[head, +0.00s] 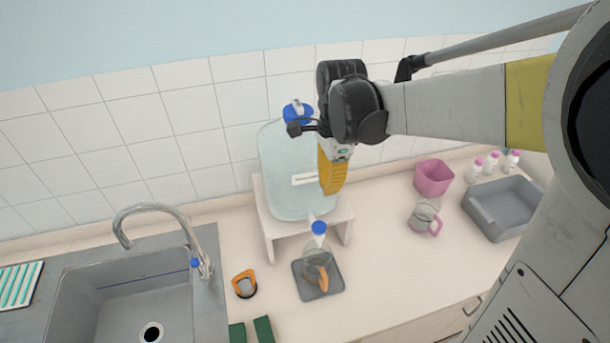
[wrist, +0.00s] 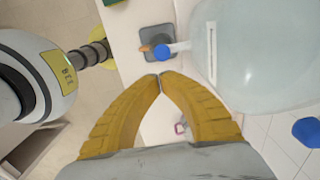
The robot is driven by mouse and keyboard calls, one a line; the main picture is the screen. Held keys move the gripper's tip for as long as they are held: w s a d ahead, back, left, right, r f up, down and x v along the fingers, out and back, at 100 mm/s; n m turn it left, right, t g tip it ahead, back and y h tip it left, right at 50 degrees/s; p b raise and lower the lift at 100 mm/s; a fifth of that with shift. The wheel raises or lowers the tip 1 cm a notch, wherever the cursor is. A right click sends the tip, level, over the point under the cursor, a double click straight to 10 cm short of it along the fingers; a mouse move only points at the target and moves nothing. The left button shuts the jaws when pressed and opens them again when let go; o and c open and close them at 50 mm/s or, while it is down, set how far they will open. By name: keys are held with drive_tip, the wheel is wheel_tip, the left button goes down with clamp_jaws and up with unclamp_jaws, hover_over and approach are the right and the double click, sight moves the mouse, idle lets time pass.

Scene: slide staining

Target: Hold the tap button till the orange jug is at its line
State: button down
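A large clear water tank (head: 285,165) stands on a low white stand (head: 262,205). Its tap has a blue button (head: 319,228) low on the front, which also shows in the wrist view (wrist: 163,54). A clear jug with an orange handle (head: 323,280) stands below the tap on a grey mat (head: 335,290). The wrist view shows the orange handle (wrist: 144,48) beside the tap; the jug's line and water level cannot be made out. My gripper (head: 329,192) is in front of the tank, above and apart from the tap. Its yellow fingertips (wrist: 160,75) meet, with nothing between them.
An orange-rimmed item (head: 245,284) and green blocks (head: 263,330) lie left of the mat, near the sink (head: 120,300) and faucet (head: 165,208). To the right are a pink-handled jug (head: 424,215), a pink container (head: 433,178), a grey tub (head: 505,210) and small bottles (head: 490,164).

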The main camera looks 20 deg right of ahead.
sight(323, 228)
drive_tip(key=f, duration=1.4)
drive_tip(key=shift+a+b, duration=0.25)
drive_tip(key=shift+b, duration=0.05)
